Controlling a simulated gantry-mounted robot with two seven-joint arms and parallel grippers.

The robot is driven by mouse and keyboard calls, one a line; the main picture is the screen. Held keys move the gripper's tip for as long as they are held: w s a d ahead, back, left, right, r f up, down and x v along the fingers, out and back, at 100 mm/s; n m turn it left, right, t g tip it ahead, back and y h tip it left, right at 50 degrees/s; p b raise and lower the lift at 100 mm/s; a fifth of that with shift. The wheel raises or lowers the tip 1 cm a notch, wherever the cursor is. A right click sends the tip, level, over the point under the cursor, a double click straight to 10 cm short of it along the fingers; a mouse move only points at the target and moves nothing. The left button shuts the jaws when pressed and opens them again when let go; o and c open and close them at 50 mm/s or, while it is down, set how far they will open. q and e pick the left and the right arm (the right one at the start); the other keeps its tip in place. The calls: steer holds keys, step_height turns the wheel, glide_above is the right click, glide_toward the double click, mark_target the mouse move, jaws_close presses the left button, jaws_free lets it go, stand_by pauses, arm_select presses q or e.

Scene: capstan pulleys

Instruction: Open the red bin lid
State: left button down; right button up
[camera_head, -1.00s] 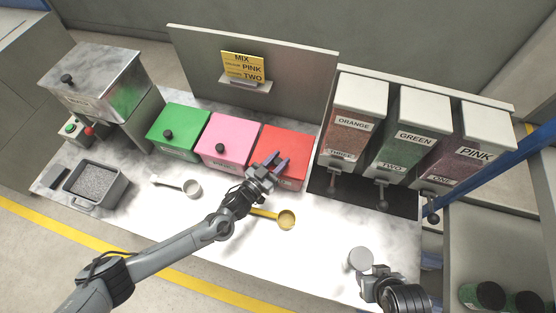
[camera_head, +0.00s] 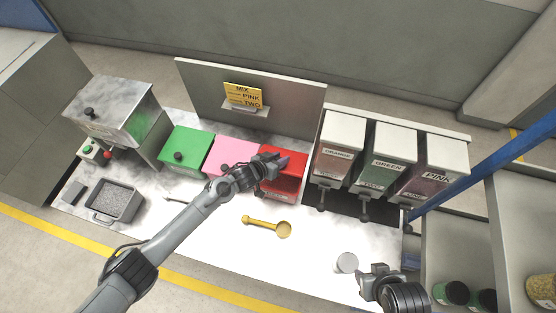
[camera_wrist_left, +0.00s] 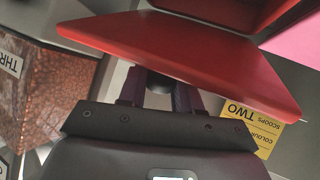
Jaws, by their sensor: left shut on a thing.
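The red bin (camera_head: 284,184) stands at the right end of the row of coloured bins. My left gripper (camera_head: 278,162) is over it in the head view and hides part of its top. In the left wrist view the red lid (camera_wrist_left: 185,58) is a tilted slab, apparently raised from the red bin (camera_wrist_left: 215,10) behind it. My left gripper (camera_wrist_left: 158,95) is shut on the lid's dark knob (camera_wrist_left: 158,82), partly hidden between the fingers. My right gripper (camera_head: 376,272) is at the lower right, away from the bins; its jaw state is unclear.
A pink bin (camera_head: 232,152) and a green bin (camera_head: 186,150) stand to the left. Orange, green and pink dispensers (camera_head: 385,160) stand close on the right. A yellow scoop (camera_head: 268,226) and a grey cup (camera_head: 347,262) are on the counter. A yellow sign (camera_head: 243,95) is behind.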

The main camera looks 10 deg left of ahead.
arm_select(q)
steer(key=shift+w+r, duration=0.25)
steer(key=shift+w, duration=0.05)
steer(key=c, duration=0.9)
jaws_free()
steer(key=shift+o, duration=0.2)
steer(key=shift+s, duration=0.15)
steer(key=v, duration=1)
steer(key=shift+a+r, duration=0.2)
steer(key=shift+r, duration=0.05)
steer(key=shift+s, duration=0.1)
